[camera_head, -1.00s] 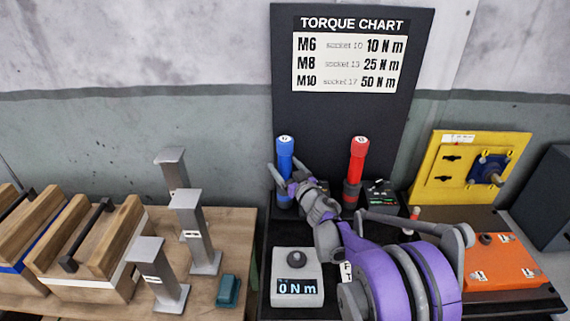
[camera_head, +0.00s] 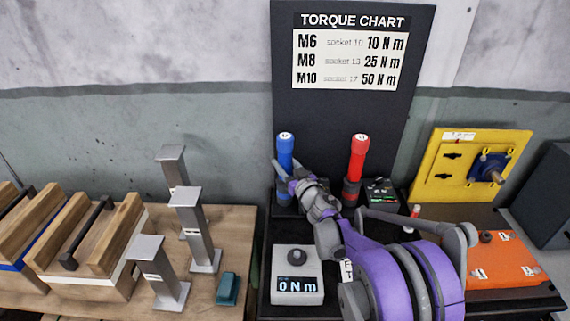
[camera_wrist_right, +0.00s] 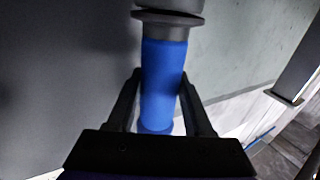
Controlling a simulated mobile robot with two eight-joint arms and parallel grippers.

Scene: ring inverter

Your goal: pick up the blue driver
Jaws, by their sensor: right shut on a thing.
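The blue driver (camera_head: 285,147) stands upright at the back of the black bench section, in front of the dark chart board. My right gripper (camera_head: 283,172) is at its body, and part of the driver's lower half is hidden by the gripper and arm. In the right wrist view the blue driver (camera_wrist_right: 162,85) lies between the two dark fingers (camera_wrist_right: 162,105), one on each side, and the gripper is shut on it. My left gripper is not in view.
A red driver (camera_head: 358,158) stands to the right, near a small dark device (camera_head: 380,192). A torque setter (camera_head: 297,276) reading 0 N m sits in front. Grey posts (camera_head: 196,232) stand left; a yellow panel (camera_head: 436,170) and an orange box (camera_head: 506,262) are right.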

